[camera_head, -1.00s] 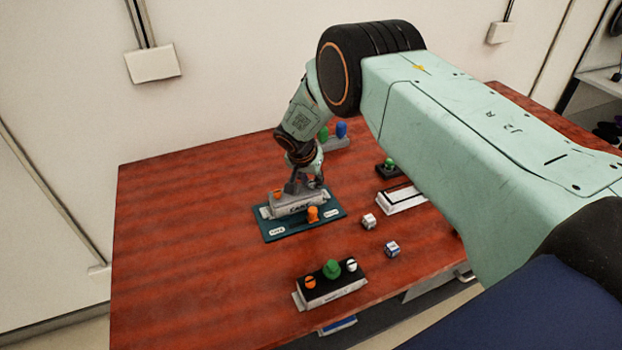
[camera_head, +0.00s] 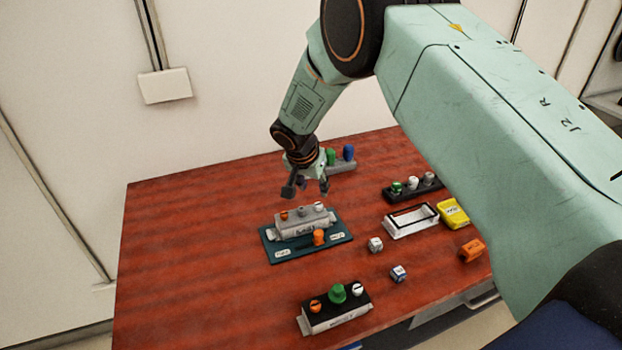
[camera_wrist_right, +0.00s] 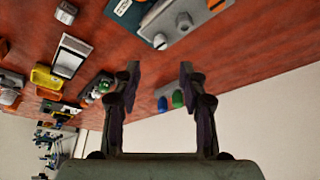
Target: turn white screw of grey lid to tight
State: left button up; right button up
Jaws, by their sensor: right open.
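The grey-lidded box (camera_head: 290,228) sits on a teal mat (camera_head: 278,255) in the head view. Along its top are an orange screw (camera_head: 283,215), a grey knob (camera_head: 302,211) and the white screw (camera_head: 319,207) at the right end. My right gripper (camera_head: 307,191) is open and empty, above and slightly behind the lid, apart from it. In the right wrist view the open fingers (camera_wrist_right: 160,72) frame bare table. The grey lid (camera_wrist_right: 188,18) shows at the top edge there, partly cut off, with the white screw (camera_wrist_right: 160,40). The white screw's slot angle is too small to tell.
A black-topped box (camera_head: 338,318) with orange, green and white knobs stands in front. Two small cubes, one white (camera_head: 376,244), lie right of the mat. A white tray (camera_head: 411,222), yellow block (camera_head: 453,213) and orange block (camera_head: 472,250) lie farther right. Green and blue pegs (camera_head: 348,152) stand behind.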

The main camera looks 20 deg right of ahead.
jog(key=shift+v, duration=1.5)
